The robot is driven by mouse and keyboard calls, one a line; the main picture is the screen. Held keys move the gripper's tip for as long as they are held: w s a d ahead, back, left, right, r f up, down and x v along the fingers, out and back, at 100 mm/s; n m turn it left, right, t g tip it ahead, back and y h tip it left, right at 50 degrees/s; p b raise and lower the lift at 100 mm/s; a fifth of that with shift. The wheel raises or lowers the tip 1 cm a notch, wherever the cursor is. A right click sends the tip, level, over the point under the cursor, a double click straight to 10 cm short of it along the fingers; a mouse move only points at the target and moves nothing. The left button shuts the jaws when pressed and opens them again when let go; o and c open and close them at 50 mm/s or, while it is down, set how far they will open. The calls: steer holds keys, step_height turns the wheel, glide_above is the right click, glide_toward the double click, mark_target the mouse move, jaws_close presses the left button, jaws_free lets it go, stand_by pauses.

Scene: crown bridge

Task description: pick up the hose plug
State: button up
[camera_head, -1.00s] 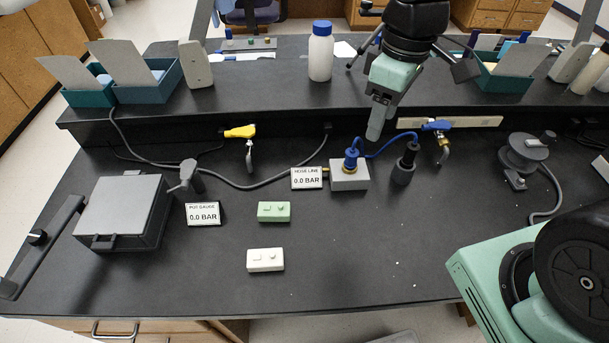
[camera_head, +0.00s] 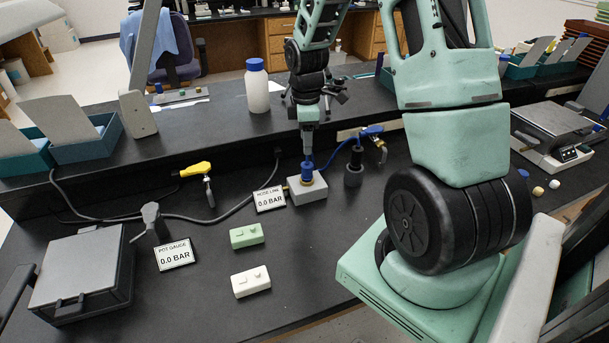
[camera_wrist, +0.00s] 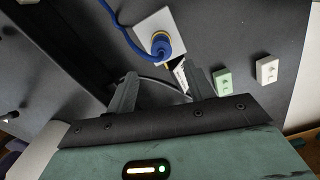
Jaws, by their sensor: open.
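The blue hose plug (camera_head: 307,172) stands upright in the grey block (camera_head: 298,193), beside the "HOSE LINE 0.0 BAR" sign (camera_head: 270,199). A blue hose (camera_head: 338,158) is joined to it. My gripper (camera_head: 308,146) points down from above, close over the plug; any contact is hard to tell in the head view. In the wrist view, my gripper (camera_wrist: 161,73) is open, its two fingers apart with nothing between them. There the plug (camera_wrist: 164,46) lies beyond the fingertips, roughly centred between them. The grey block (camera_wrist: 150,26) shows around its base.
A black stand (camera_head: 354,168) is just right of the block, with a blue-handled valve (camera_head: 372,132) behind. A yellow-handled valve (camera_head: 195,170), green box (camera_head: 246,236) and white box (camera_head: 251,281) are to the left. A white bottle (camera_head: 257,88) stands on the raised shelf.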

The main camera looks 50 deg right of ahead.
mark_target(307, 164)
step_height(307, 164, down, 4)
steer(key=shift+f, duration=0.2)
steer(key=shift+s+f+p, duration=0.15)
steer(key=shift+f+p, duration=0.45)
steer(key=shift+f, duration=2.05)
jaws_close()
